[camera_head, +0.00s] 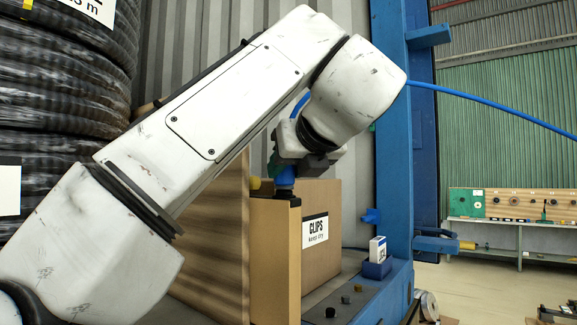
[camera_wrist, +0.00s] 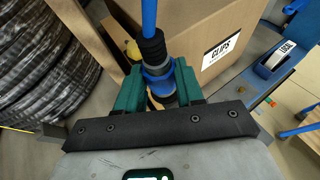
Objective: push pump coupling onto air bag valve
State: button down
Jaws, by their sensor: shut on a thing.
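My gripper (camera_wrist: 159,72) has green fingers shut around the pump coupling (camera_wrist: 155,52), a blue body with a black ribbed sleeve and a blue hose above it. In the head view my gripper (camera_head: 287,170) is partly behind my arm, with the blue coupling (camera_head: 285,179) pointing down. A dark fitting below it, at the top of a tan panel (camera_head: 273,250), is small and I cannot tell whether they touch. A yellow piece (camera_wrist: 133,51) sits just left of the coupling. I cannot clearly make out the air bag valve; my fingers and the coupling may hide it.
Black hose coils (camera_head: 62,85) stand at the left. A cardboard box labelled CLIPS (camera_head: 322,255) stands close right of the coupling. A blue post (camera_head: 390,130) and a blue holder with a white item (camera_head: 377,268) are further right. The blue hose (camera_head: 490,104) trails to the right.

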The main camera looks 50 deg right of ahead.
jog(key=shift+f, duration=0.2)
jog(key=shift+c, duration=1.7)
grip_release()
jog(key=shift+r, duration=0.1)
jog(key=shift+p+v, duration=0.45)
jog(key=shift+v, duration=0.8)
jog(key=shift+s+a+r, duration=0.15)
jog(key=shift+s+r, duration=0.1)
jog(key=shift+s, duration=0.05)
jog(key=shift+s+a+r+p, duration=0.3)
jog(key=shift+s+p, duration=0.1)
jog(key=shift+s, duration=0.15)
jog(key=p+v, duration=0.1)
jog(key=v, duration=0.9)
jog(key=shift+s+a+p, duration=0.15)
jog(key=shift+s+p, duration=0.15)
jog(key=shift+p, duration=0.05)
